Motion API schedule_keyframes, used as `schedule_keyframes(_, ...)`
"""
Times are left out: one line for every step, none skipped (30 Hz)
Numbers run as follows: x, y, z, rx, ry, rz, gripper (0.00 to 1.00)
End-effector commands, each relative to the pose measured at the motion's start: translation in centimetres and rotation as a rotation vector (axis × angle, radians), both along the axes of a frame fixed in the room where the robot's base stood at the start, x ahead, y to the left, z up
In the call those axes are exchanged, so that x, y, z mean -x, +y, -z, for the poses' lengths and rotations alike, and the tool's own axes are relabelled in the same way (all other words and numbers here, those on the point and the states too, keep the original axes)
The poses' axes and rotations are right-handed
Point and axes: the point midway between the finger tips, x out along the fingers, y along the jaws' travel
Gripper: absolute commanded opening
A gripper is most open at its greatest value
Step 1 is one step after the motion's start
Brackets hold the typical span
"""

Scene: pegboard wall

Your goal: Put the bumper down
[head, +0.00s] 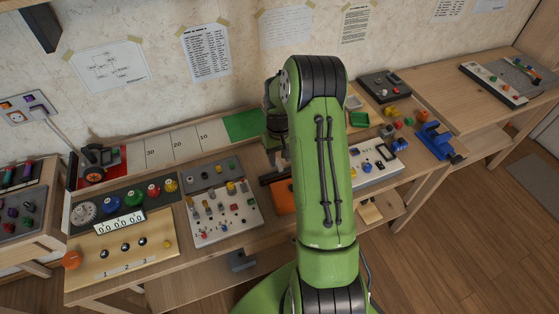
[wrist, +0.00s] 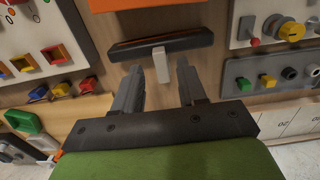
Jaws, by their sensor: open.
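What I take to be the bumper is a black bar with a pale grey stub (wrist: 160,45), seen at the top middle of the wrist view on the bare wood. My gripper (wrist: 160,76) is open, and its two grey fingers stand apart on either side of the stub's end. I see a gap between the stub and each finger. In the head view a dark bar (head: 272,178) shows beside the orange panel, left of my green arm. My fingertips are hard to make out there, and my arm hides part of this spot.
An orange panel (head: 283,197) lies close to the bar. A grey board of knobs and pegs (head: 222,212) is to the left, and a white board (head: 381,165) to the right. A green square (head: 241,125) ends the numbered strip behind. A blue vise-like block (head: 435,139) stands farther right.

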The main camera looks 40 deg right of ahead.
Motion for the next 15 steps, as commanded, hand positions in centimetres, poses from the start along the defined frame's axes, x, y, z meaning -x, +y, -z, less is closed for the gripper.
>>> schedule_keyframes(-0.2,-0.1,-1.8,0.005,-0.006,0.0,0.41)
schedule_keyframes(-0.2,-0.1,-2.7,0.003,-0.005,0.0,0.41)
schedule_keyframes(-0.2,-0.1,-3.8,0.003,-0.005,0.0,0.41)
schedule_keyframes(-0.2,0.0,-4.6,0.003,-0.005,0.0,0.41)
schedule_keyframes(-0.2,0.0,-5.4,0.003,-0.005,0.0,0.41)
schedule_keyframes(-0.2,0.0,-6.4,0.003,-0.004,0.0,0.41)
schedule_keyframes(-0.2,0.0,-7.0,0.003,-0.004,0.0,0.41)
schedule_keyframes(-0.2,0.0,-7.6,0.002,-0.004,0.0,0.41)
schedule_keyframes(-0.2,-0.1,-8.2,0.002,-0.003,0.0,0.41)
schedule_keyframes(-0.2,0.0,-8.6,0.001,-0.002,0.0,0.41)
schedule_keyframes(-0.2,-0.1,-8.9,0.002,-0.003,0.0,0.41)
schedule_keyframes(-0.2,-0.1,-9.2,0.002,-0.003,0.0,0.41)
schedule_keyframes(-0.2,0.0,-9.5,0.002,-0.003,-0.001,0.41)
schedule_keyframes(-0.2,0.2,-9.8,0.004,-0.005,-0.004,0.41)
schedule_keyframes(-0.1,0.6,-10.7,0.01,-0.013,-0.011,0.41)
